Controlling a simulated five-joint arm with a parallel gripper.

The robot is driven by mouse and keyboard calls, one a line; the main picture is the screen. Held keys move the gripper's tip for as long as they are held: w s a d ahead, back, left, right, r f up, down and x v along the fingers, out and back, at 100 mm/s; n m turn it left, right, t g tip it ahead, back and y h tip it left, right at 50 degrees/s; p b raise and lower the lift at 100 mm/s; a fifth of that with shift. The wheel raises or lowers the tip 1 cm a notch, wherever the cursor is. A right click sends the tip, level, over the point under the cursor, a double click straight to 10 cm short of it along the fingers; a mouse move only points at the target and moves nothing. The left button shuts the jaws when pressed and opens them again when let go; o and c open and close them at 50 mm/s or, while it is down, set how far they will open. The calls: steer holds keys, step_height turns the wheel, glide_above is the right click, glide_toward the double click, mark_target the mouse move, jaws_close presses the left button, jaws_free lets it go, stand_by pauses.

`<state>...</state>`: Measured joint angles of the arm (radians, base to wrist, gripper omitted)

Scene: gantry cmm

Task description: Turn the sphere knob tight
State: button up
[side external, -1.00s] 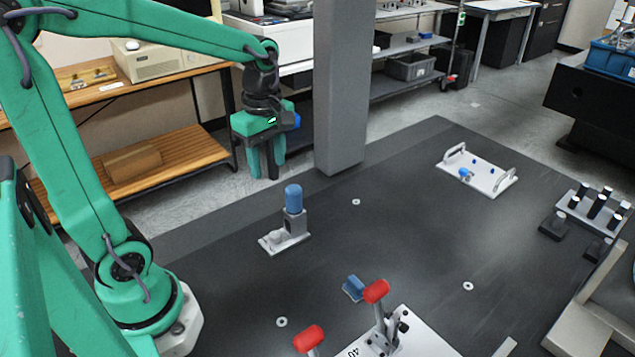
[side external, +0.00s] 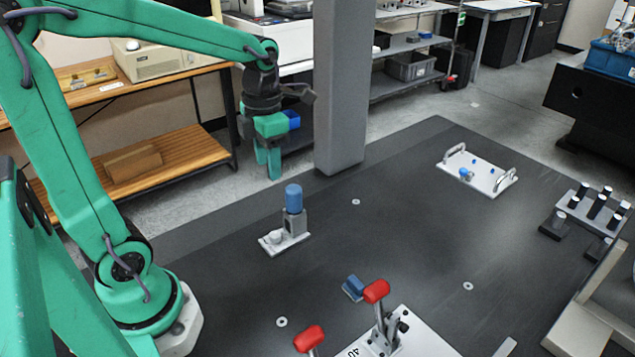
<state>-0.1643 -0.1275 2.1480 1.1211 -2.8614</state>
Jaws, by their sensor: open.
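No part is plainly marked as the sphere knob. A small fixture (side external: 286,242) with a pale base stands on the dark table left of the middle. It bears a grey post with an upright blue cylinder (side external: 293,197) on top and a small pale rounded part (side external: 276,237) at its front left. A white plate (side external: 482,180) with two handles lies farther back right, with a small blue knob (side external: 465,173) on it. My gripper (side external: 268,171) is open and empty, pointing down in the air, above and left of the blue cylinder in the picture, touching nothing.
A grey column (side external: 342,100) stands just right of my gripper. Red-handled clamps (side external: 376,291) and a small blue block (side external: 354,286) are at the front. A rack of dark pegs (side external: 598,208) is at the right. The middle of the table (side external: 410,240) is clear.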

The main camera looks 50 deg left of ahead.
steer(key=n, duration=0.1)
glide_above(275, 234)
step_height(275, 234, down, 11)
steer(key=shift+f, duration=0.1)
steer(key=shift+f, duration=3.8)
jaws_close()
